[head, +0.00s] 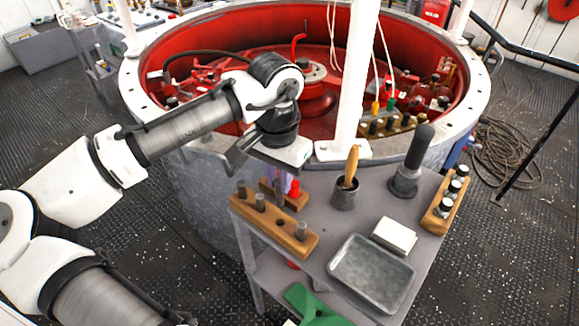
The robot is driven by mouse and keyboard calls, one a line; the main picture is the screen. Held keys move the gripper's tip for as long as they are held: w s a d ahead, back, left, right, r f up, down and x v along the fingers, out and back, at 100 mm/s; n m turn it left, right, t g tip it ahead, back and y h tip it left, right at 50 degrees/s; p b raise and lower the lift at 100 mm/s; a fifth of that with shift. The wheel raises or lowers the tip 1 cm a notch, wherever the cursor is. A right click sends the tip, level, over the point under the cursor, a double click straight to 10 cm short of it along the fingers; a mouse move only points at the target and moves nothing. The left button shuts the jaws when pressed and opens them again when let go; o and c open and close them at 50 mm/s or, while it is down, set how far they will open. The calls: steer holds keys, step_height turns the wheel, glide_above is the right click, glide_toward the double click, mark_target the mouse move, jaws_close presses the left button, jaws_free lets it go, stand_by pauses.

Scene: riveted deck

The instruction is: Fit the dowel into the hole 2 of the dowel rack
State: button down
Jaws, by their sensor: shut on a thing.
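My gripper (281,182) is shut, its fingers pointing down behind the long wooden rack at the table's left edge. A slim grey dowel (279,187) shows between the fingers; its lower end is above or behind the rack, and I cannot tell whether it touches wood. The long wooden rack (270,227) runs diagonally and carries several grey pegs standing upright in a row. Hole numbers cannot be read, and the pegs hide the holes. A shorter wooden block (298,204) sits just behind it, with a red-topped piece (294,189) upright on it.
On the grey table stand a cup with a wooden-handled tool (345,195), a dark-handled tool in a holder (407,180), a white block (394,235), a grey tray (370,272) and a wooden rack of capped bottles (443,208). A white post (357,90) rises behind.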

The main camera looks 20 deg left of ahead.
mark_target(279, 199)
steer(key=shift+s+f+b, duration=0.15)
steer(key=shift+f+b, duration=0.6)
steer(key=shift+f, duration=0.05)
step_height(279, 199, down, 4)
steer(key=b, duration=0.3)
steer(key=shift+r, duration=0.2)
steer(key=shift+r, duration=0.1)
steer(key=shift+f+b, duration=0.8)
steer(key=shift+f, duration=1.1)
stand_by(0.9)
steer(key=c, duration=1.2)
jaws_free()
steer(key=shift+c, duration=0.2)
steer(key=shift+r, duration=0.1)
step_height(279, 199, up, 14)
steer(key=shift+f+b, duration=0.1)
steer(key=shift+b, duration=0.2)
